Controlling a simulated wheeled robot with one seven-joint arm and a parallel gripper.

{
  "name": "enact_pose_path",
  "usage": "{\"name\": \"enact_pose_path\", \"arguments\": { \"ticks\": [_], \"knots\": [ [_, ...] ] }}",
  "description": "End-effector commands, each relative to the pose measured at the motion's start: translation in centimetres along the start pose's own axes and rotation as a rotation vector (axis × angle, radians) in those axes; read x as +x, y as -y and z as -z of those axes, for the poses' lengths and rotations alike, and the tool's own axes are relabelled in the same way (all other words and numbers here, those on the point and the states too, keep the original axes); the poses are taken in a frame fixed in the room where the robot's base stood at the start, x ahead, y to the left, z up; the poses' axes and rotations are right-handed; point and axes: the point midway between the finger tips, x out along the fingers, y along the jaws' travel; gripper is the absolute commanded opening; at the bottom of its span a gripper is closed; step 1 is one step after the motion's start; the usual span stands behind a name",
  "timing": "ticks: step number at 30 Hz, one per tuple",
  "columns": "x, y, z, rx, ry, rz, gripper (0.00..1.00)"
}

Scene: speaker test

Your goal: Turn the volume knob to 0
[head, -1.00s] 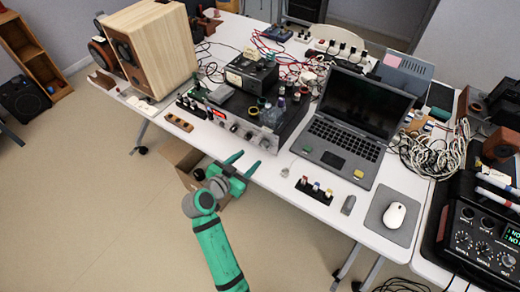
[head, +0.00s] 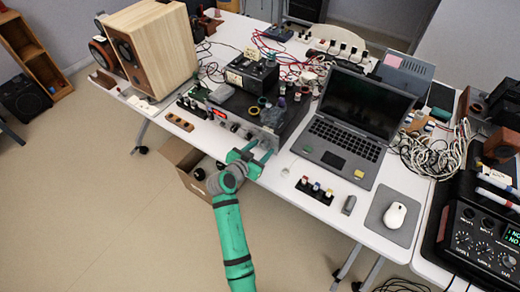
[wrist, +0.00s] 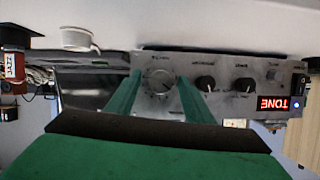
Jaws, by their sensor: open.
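A silver-fronted amplifier (wrist: 235,65) stands at the table's front edge; its panel appears upside down in the wrist view. A large round silver knob (wrist: 158,82) on it shows between the two fingers of my gripper (wrist: 160,76). The label by this knob is too blurred to read, so I cannot tell its setting. My gripper is open, with a finger on each side of the knob; contact is not clear. In the head view my gripper (head: 260,150) is at the amplifier's front and hides part of it. Two black knobs (wrist: 206,84) and (wrist: 245,85) sit beside the silver one.
An open laptop (head: 345,130) stands right of the amplifier, with a small rack of coloured-capped items (head: 315,190) in front. A wooden speaker (head: 150,50) is at the left. A cardboard box (head: 185,165) is below the table edge.

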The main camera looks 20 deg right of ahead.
Motion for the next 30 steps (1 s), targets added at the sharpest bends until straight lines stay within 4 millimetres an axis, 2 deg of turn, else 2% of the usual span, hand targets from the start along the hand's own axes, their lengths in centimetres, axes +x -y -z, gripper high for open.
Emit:
{"name": "enact_pose_path", "arguments": {
  "ticks": [1, 6, 19, 30],
  "knots": [
    [-0.04, 0.05, -0.02, 0.000, 0.000, 0.001, 0.45],
    [-0.18, 0.23, -0.10, -0.002, 0.000, 0.004, 0.06],
    [-0.29, 0.35, -0.23, -0.062, 0.002, -0.020, 0.06],
    [-0.18, 0.44, -0.23, -0.323, 0.002, -0.131, 0.06]
  ]
}}
